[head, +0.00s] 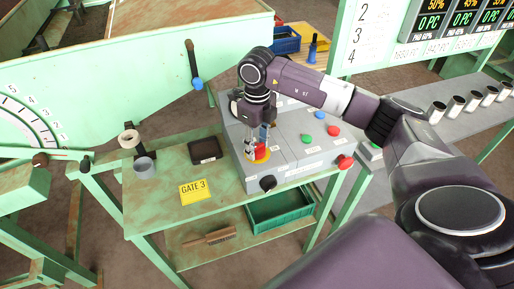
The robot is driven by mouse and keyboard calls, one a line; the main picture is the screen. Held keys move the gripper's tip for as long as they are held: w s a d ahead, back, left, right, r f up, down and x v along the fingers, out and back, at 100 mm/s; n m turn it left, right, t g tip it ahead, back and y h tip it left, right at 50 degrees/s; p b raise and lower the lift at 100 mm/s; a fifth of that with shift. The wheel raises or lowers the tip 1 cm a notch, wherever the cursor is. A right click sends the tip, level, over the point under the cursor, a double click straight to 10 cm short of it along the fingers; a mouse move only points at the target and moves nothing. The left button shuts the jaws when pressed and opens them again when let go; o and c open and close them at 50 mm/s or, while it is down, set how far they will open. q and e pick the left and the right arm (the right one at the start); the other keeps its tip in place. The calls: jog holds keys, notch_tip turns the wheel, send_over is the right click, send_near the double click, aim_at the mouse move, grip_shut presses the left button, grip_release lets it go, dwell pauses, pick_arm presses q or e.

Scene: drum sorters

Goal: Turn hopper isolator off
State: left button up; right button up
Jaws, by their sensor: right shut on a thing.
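A grey control box (290,158) stands on the green bench. On its left part is a red rotary handle on a yellow disc (263,156), which looks like the isolator. My right gripper (254,150) points down onto it from above, its fingers shut on the red handle. The fingers hide part of the handle, so I cannot tell which way it is turned. The small labels on the box are too small to read. My left gripper is not in view.
The box also carries a green button (306,139), red buttons and a black knob (268,183). A red knob (345,162) sticks out at its front right corner. A yellow GATE 3 sign (193,191), a dark tray (205,150) and a grey cup (145,167) are to the left.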

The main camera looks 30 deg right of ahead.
jog(key=n+b, duration=0.2)
jog(key=shift+f+n, duration=0.2)
jog(key=shift+n, duration=0.1)
jog(key=n+b, duration=0.4)
jog(key=shift+r+n, duration=0.1)
jog(key=shift+n, duration=0.2)
jog(key=n+b, duration=0.2)
jog(key=n, duration=0.1)
jog(key=shift+r+n+b, duration=0.15)
jog(key=shift+n+b, duration=0.55)
jog(key=shift+n, duration=1.1)
jog(key=shift+w+r, duration=0.1)
jog(key=o, duration=1.1)
jog(key=shift+o, duration=0.3)
